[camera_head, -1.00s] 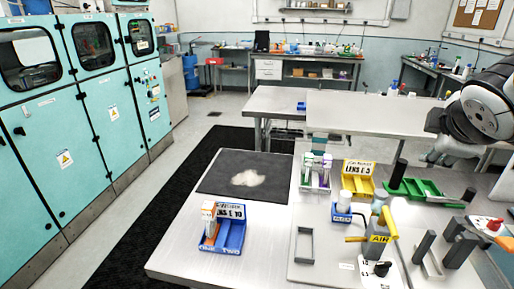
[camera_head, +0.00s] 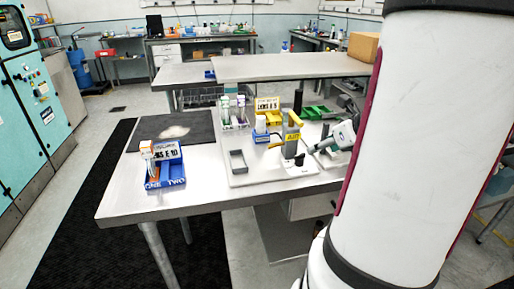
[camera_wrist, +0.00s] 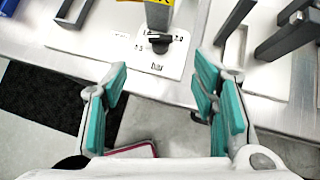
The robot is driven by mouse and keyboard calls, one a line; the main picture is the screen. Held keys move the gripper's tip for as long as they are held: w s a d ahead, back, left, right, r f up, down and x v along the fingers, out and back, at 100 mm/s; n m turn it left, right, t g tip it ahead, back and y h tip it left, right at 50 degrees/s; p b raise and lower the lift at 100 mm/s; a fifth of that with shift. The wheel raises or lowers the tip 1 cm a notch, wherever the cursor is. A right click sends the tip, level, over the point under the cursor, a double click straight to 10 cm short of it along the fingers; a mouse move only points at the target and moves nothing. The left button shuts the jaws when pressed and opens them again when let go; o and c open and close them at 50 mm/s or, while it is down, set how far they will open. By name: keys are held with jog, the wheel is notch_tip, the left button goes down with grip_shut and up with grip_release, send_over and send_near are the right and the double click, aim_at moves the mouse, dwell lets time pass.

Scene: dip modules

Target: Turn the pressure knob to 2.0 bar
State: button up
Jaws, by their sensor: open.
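The black pressure knob (camera_wrist: 156,42) sits on a white dial plate with numbers and the word "bar", in the upper middle of the wrist view. A "2.0" mark shows right of the knob; I cannot read its exact setting. In the head view the knob (camera_head: 300,159) is small, at the foot of the grey post with the yellow AIR sign (camera_head: 293,137). My gripper (camera_wrist: 160,78) is open and empty, its teal-padded fingers apart. The knob lies beyond the fingertips, between their lines, untouched.
A grey U-shaped bracket (camera_head: 238,161) stands left of the AIR post. A blue tray (camera_head: 168,180) is on the table's left, with a dark mat (camera_head: 190,126) behind it. Yellow and green (camera_head: 316,112) holders stand behind the post. My arm covers the head view's right side.

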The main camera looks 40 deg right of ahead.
aim_at(301, 156)
jog(key=b+x, duration=0.3)
jog(key=x, duration=0.8)
jog(key=shift+w+d+f, duration=0.15)
jog(key=shift+w+f, duration=0.1)
jog(key=shift+w, duration=0.05)
jog(key=c, duration=1.2)
